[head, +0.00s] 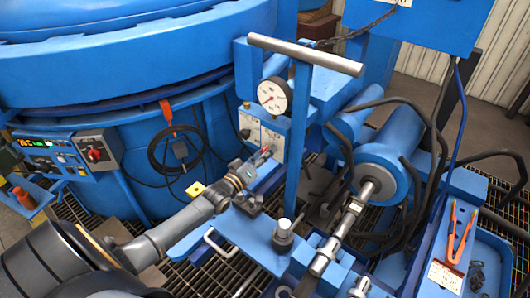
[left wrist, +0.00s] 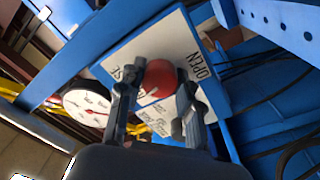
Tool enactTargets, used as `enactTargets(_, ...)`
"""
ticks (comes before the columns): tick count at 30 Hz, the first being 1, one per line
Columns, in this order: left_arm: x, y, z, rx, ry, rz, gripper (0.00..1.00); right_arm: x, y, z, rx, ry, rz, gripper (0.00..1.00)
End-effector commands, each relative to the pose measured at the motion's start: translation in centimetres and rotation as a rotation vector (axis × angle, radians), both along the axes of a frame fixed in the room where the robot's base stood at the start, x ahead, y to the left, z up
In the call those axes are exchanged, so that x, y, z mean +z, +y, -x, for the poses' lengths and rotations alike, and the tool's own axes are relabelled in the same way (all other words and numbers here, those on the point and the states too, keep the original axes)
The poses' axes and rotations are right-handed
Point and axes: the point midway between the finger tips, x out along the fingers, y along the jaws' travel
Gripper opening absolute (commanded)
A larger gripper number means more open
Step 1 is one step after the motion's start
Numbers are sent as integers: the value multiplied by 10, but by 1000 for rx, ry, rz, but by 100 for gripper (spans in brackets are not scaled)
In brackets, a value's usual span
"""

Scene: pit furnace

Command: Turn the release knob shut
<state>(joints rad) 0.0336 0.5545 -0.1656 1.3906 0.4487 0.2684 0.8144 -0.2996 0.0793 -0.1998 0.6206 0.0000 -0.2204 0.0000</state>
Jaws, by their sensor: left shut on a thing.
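The red release knob (left wrist: 158,80) sits on a pale label plate (left wrist: 203,62) in the left wrist view. The plate reads "OPEN" on one side and letters ending in "SE" on the other, partly covered by a finger. A pale mark shows on the knob's face. My left gripper (left wrist: 155,92) has one finger on each side of the knob and is shut on it. In the head view my left gripper (head: 256,164) reaches the front of the valve panel (head: 270,138), and only a bit of red shows there. My right gripper is not in view.
A round pressure gauge (head: 272,95) sits just above the panel. A tall T-handle lever (head: 305,56) stands close to the right of my gripper. A blue cylinder (head: 388,150) with hoses lies farther right. The big blue furnace (head: 130,60) fills the left.

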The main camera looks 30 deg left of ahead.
Motion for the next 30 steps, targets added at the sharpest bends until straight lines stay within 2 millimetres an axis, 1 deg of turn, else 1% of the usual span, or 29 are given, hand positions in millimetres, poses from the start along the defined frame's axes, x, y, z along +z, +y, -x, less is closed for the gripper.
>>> enactTargets(6, 0, 0, 0, 0, -9, -134, 3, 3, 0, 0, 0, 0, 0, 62)
enactTargets(12, 0, 0, 0, 0, -15, -208, 3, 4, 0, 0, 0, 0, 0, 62)
enactTargets(19, 0, 0, 0, 0, -18, -242, 3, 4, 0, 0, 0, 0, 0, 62)
enactTargets(30, -1, 0, 0, 0, -18, -245, 3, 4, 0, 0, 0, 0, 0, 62)
